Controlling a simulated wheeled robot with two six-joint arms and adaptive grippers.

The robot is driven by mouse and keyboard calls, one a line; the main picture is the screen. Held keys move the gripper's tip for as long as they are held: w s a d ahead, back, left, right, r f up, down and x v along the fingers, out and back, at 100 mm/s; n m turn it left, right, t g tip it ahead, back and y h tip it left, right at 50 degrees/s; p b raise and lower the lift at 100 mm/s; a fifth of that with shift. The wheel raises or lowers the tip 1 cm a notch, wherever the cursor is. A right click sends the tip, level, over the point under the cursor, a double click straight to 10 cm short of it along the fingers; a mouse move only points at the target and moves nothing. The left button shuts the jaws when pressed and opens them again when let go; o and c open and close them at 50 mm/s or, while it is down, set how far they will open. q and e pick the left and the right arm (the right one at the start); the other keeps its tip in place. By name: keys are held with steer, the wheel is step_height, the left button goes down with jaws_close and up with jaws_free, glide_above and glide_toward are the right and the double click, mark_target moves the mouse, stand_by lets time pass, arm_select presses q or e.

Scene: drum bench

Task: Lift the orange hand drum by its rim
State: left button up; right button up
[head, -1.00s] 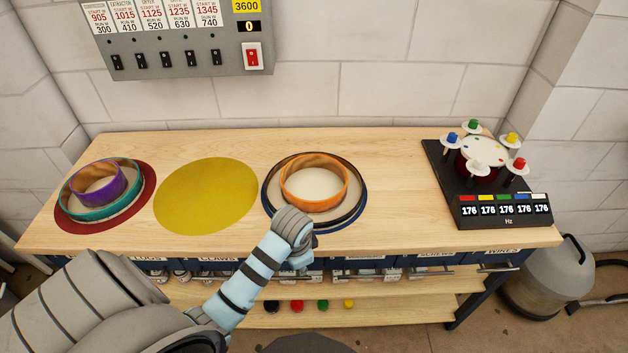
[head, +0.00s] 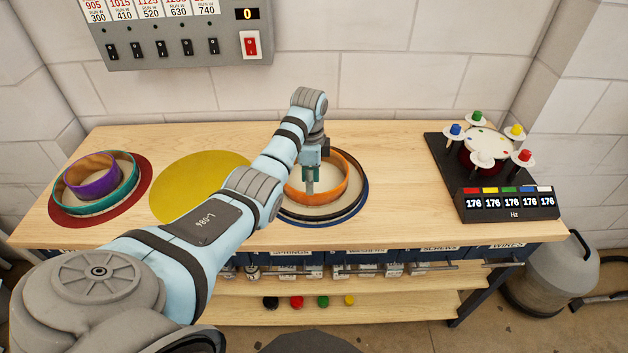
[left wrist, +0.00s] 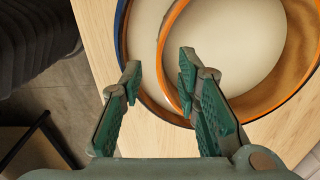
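The orange hand drum (head: 334,163) sits on a larger dark-rimmed drum (head: 361,203) with a pale skin, over a blue disc. My left gripper (head: 309,188) points down at the orange drum's left side in the head view. In the left wrist view the left gripper (left wrist: 160,66) is open, and the orange drum's rim (left wrist: 163,42) passes between its two fingertips in the picture. One finger overlaps the inside of the orange drum, the other the pale skin outside it. I cannot tell whether either touches the rim. My right gripper is not in view.
A purple drum (head: 75,188) sits inside a teal drum (head: 128,190) on a red disc at the left. A yellow disc (head: 190,180) is bare. A black stand with coloured pegs and a frequency display (head: 508,203) is at the right. The bench (head: 400,150) is clear between.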

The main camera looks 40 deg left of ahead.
arm_select(q)
steer(key=f, duration=0.3)
steer(key=f+b, duration=0.1)
steer(key=f, duration=0.1)
steer(key=shift+w+d+f, duration=0.2)
steer(key=shift+d+f, duration=0.15)
steer(key=shift+c, duration=0.6)
jaws_close()
steer(key=shift+r, duration=0.1)
